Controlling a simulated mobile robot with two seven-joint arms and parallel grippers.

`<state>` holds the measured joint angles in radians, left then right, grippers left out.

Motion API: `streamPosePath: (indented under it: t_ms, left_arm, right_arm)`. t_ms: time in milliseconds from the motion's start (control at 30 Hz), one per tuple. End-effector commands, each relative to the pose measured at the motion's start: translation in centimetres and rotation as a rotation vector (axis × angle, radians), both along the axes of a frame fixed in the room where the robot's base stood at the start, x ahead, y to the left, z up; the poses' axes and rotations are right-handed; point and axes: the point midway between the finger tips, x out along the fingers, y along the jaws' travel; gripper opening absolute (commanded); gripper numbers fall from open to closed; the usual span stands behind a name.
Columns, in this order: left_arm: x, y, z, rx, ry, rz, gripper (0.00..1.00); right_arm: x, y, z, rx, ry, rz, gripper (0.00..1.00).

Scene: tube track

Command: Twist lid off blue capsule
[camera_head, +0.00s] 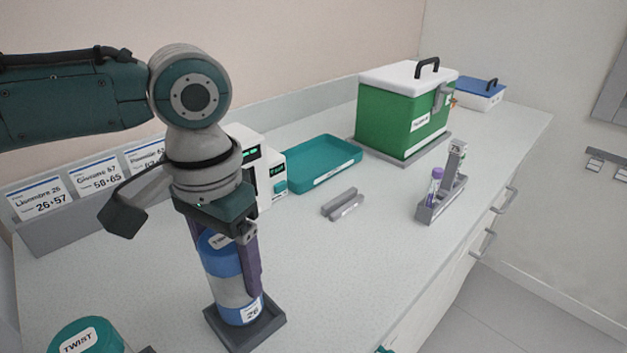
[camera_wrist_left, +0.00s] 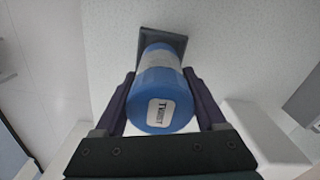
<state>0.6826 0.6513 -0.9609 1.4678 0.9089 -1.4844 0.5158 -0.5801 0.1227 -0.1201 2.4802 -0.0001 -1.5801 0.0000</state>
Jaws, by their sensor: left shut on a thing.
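The blue capsule (camera_head: 232,284) stands upright in a dark square holder (camera_head: 262,331) at the front of the counter. It has a blue lid, a pale middle band and a blue base with a label reading 26. My left gripper (camera_head: 240,285) comes down from above and is shut on the capsule, one finger along each side. In the left wrist view, the lid (camera_wrist_left: 161,97) with its TWIST label sits between the two fingers (camera_wrist_left: 160,100). Whether the lid is loose cannot be seen. My right gripper is not in view.
A teal-lidded capsule (camera_head: 85,336) stands at the bottom left. A teal tray (camera_head: 322,178), grey block (camera_head: 342,204), green box (camera_head: 400,122) and tube rack (camera_head: 440,205) with a purple-capped tube are to the right. A white device (camera_head: 250,160) stands behind the arm. The counter's middle is clear.

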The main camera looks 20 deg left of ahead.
Motion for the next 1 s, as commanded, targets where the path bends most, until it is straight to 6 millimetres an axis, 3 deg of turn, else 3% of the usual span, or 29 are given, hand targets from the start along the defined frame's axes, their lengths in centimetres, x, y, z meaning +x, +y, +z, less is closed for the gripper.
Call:
streamPosePath:
  t_ms: [1000]
  left_arm:
    - [0.1,0.0,-1.2,0.0,-0.001,0.0,0.0]
  right_arm:
    - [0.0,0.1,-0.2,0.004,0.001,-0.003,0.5]
